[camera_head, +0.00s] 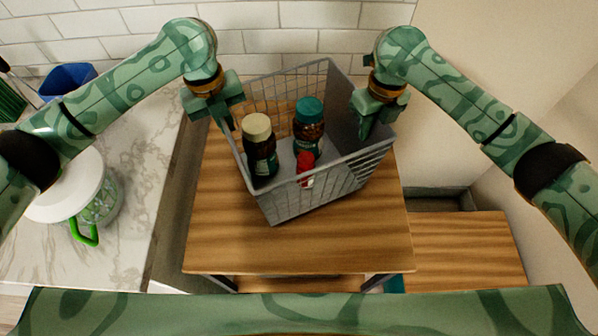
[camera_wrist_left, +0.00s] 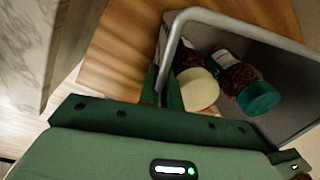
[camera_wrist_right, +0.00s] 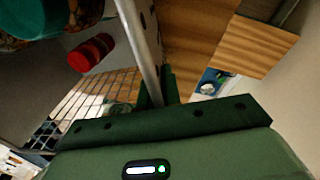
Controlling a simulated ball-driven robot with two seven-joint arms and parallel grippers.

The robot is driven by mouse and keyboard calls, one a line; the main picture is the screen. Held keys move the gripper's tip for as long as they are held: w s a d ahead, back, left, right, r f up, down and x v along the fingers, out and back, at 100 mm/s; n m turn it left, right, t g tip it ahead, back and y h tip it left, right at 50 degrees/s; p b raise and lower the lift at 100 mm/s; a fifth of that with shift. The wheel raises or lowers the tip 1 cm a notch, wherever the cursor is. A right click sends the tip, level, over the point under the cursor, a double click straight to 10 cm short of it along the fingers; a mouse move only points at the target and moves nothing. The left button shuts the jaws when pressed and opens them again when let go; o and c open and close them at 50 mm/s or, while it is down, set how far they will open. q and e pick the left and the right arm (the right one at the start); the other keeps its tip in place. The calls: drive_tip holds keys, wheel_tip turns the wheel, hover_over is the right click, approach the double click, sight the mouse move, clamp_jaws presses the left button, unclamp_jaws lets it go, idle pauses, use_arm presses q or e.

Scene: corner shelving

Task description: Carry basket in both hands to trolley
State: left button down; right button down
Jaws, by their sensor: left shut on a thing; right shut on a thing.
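A grey wire basket (camera_head: 325,192) hangs between my two grippers, turned at an angle above a wooden top (camera_head: 225,245). I cannot tell whether its bottom touches the wood. Inside it are a dark jar with a cream lid (camera_head: 258,155), a dark jar with a teal lid (camera_head: 309,130) and a small red-capped item (camera_head: 305,168). My left gripper (camera_head: 228,122) is shut on the basket's left rim, seen also in the left wrist view (camera_wrist_left: 165,88). My right gripper (camera_head: 362,132) is shut on the right rim, seen also in the right wrist view (camera_wrist_right: 157,88).
A marble counter (camera_head: 135,215) stands at the left, with a glass jug (camera_head: 97,208) with a white lid and a blue container (camera_head: 67,80). A lower wooden surface (camera_head: 465,250) lies at the right, bare. A tiled wall (camera_head: 255,40) closes the back.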

use_arm(q)
drive_tip(key=c, duration=1.8)
unclamp_jaws()
drive_tip(key=shift+a+f, duration=0.2)
use_arm(e)
drive_tip(key=c, duration=1.8)
unclamp_jaws()
drive_tip(key=shift+d+f, duration=0.2)
drive_tip(key=shift+f, duration=0.05)
use_arm(q)
drive_tip(key=shift+o, duration=1)
drive_tip(key=shift+r, duration=0.1)
use_arm(e)
drive_tip(key=shift+o, duration=1)
drive_tip(key=shift+r, duration=0.1)
use_arm(q)
drive_tip(key=shift+d, duration=0.1)
use_arm(e)
drive_tip(key=shift+a, duration=0.1)
